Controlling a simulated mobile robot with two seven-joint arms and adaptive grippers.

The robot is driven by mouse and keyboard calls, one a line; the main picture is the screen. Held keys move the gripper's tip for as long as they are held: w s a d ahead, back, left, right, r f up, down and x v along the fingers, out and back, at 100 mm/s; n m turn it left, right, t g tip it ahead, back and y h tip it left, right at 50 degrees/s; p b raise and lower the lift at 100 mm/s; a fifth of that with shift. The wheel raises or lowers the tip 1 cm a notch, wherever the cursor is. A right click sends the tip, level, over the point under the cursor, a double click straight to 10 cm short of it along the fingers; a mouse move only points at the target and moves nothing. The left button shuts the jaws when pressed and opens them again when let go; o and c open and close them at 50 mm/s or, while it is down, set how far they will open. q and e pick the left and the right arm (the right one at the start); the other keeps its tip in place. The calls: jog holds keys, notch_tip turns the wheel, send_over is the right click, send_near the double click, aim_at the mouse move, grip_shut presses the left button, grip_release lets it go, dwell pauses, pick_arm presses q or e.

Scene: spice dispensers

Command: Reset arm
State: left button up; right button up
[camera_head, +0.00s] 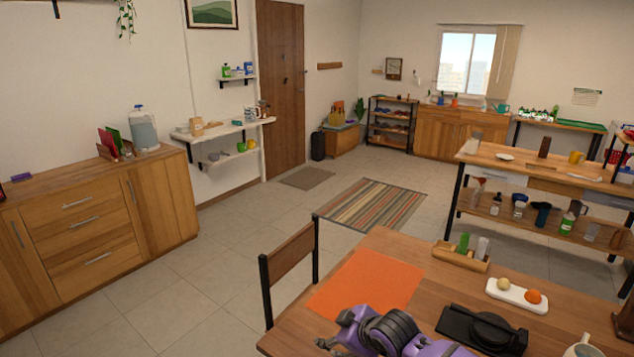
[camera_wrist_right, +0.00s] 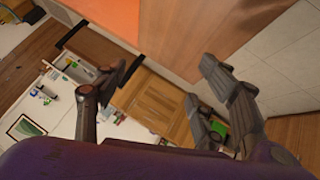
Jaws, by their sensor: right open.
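My right arm, purple with grey joints, comes in at the bottom of the head view, over the near edge of the wooden table (camera_head: 300,334). My right gripper (camera_wrist_right: 165,70) is open in the wrist view, its dark fingers spread wide with nothing between them. A wooden caddy (camera_head: 460,260) holding a green dispenser (camera_head: 463,243) and a pale dispenser (camera_head: 482,248) stands at the table's far side, apart from the arm. My left gripper is not in view.
An orange mat (camera_head: 368,283) lies beyond my arm. To the right are a white tray (camera_head: 517,297) with two small round items, a black flat object (camera_head: 482,330) and a pale pot (camera_head: 583,348). A chair (camera_head: 290,262) stands at the table's left edge.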

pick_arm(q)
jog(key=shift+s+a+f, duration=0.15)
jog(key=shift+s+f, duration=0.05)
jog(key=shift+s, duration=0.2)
pick_arm(e)
jog(key=s+d+f+m+h, duration=0.1)
jog(key=s+d+f+m, duration=0.3)
jog(key=s, duration=0.8)
jog(key=s+d+f+m+t+h, duration=0.1)
jog(key=s+d+f+m, duration=0.3)
jog(key=s+f, duration=0.3)
jog(key=s+d+f+m+h, duration=0.2)
jog(key=s+d+f+m, duration=0.2)
jog(key=s, duration=1.2)
jog(key=shift+s+d+f, duration=0.3)
jog(key=shift+d+f, duration=0.4)
jog(key=shift+f, duration=0.05)
jog(key=shift+w, duration=0.2)
jog(key=shift+s+f, duration=0.1)
jog(key=shift+s, duration=0.35)
jog(key=shift+w, duration=0.25)
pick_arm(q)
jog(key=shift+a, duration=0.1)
pick_arm(e)
jog(key=shift+a, duration=0.1)
